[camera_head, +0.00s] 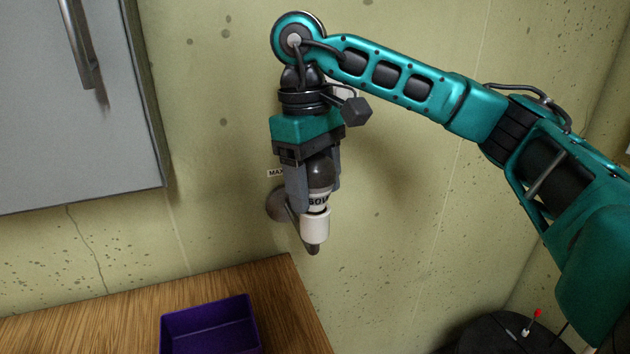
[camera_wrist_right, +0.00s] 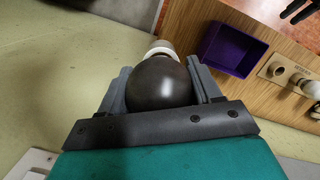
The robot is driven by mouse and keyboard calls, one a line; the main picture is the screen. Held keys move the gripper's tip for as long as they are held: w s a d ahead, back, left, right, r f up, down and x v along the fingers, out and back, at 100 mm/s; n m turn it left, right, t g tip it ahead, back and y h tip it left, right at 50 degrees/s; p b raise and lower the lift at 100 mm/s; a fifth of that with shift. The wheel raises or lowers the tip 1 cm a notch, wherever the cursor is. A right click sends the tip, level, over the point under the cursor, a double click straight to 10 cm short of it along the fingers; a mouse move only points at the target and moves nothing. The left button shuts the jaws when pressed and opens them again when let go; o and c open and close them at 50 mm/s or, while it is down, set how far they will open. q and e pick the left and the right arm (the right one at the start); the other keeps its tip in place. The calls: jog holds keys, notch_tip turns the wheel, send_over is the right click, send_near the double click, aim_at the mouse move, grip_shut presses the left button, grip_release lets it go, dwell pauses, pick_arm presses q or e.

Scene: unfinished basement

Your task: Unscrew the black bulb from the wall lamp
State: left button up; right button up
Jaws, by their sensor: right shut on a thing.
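The black bulb (camera_head: 321,172) sits in the white socket (camera_head: 315,226) of the wall lamp, with its round end up. The lamp's round wall plate (camera_head: 277,205) shows on the wall behind. My right gripper (camera_head: 312,190) points down over the bulb from above, its two fingers on either side of it. In the right wrist view the bulb (camera_wrist_right: 160,82) fills the space between the fingers, and part of the white socket (camera_wrist_right: 160,47) shows beyond it. The fingers are shut on the bulb. My left gripper is not in view.
A wooden table (camera_head: 285,300) with a purple box (camera_head: 212,322) stands below left of the lamp. A grey cabinet (camera_head: 70,120) hangs at upper left. A dark round surface (camera_head: 500,335) with a red-tipped item (camera_head: 537,313) is at lower right. The right wrist view shows a fixture with a white bulb (camera_wrist_right: 313,88).

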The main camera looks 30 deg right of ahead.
jog(key=n, duration=0.3)
jog(key=shift+n, duration=0.3)
jog(key=o, duration=1.1)
jog(key=shift+r, duration=0.1)
jog(key=r, duration=0.4)
jog(key=w+r, duration=0.1)
jog(key=r, duration=0.3)
jog(key=a+r, duration=0.1)
jog(key=r, duration=0.3)
jog(key=shift+w+r, duration=0.2)
jog(key=shift+r, duration=0.05)
